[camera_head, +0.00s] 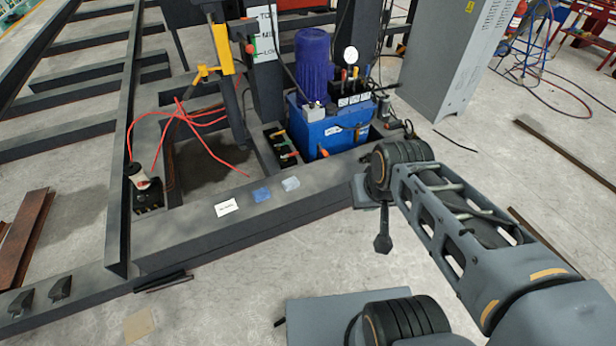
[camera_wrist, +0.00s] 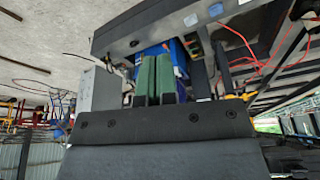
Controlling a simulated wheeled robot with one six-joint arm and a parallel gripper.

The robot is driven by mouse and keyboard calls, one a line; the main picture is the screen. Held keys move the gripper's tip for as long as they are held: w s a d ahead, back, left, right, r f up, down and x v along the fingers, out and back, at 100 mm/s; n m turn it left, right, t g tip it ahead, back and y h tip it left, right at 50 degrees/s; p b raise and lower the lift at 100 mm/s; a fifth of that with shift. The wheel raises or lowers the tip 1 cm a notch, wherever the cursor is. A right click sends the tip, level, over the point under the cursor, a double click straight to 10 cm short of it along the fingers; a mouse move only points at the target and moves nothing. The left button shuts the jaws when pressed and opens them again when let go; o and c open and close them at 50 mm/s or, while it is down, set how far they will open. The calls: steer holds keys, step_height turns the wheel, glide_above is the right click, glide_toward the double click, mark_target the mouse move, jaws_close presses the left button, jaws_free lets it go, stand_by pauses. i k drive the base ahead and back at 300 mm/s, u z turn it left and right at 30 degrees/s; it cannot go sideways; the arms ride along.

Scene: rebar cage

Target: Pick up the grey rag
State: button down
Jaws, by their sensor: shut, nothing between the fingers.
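The grey rag (camera_head: 291,183) is a small, flat, light grey piece lying on top of the dark steel beam (camera_head: 330,183), at the right end of a row of three flat items. In the wrist view the grey rag (camera_wrist: 191,20) shows small near the top. My gripper (camera_head: 383,243) hangs to the right of the rag and clear of the beam. In the wrist view its two green fingers (camera_wrist: 156,62) stand close together with nothing held. The rag is apart from the fingers and uncovered.
A blue rag (camera_head: 262,194) and a white card (camera_head: 227,207) lie left of the grey rag. Behind the beam stands a blue hydraulic unit (camera_head: 325,130) with a purple motor (camera_head: 313,60). Red cables (camera_head: 190,117) hang at left. A grey cabinet (camera_head: 455,55) stands at back right.

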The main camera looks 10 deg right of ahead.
mark_target(291, 184)
steer(key=u, duration=0.45)
steer(key=i, duration=1.2)
steer(key=u, duration=0.8)
steer(key=i, duration=0.45)
steer(key=u, duration=0.1)
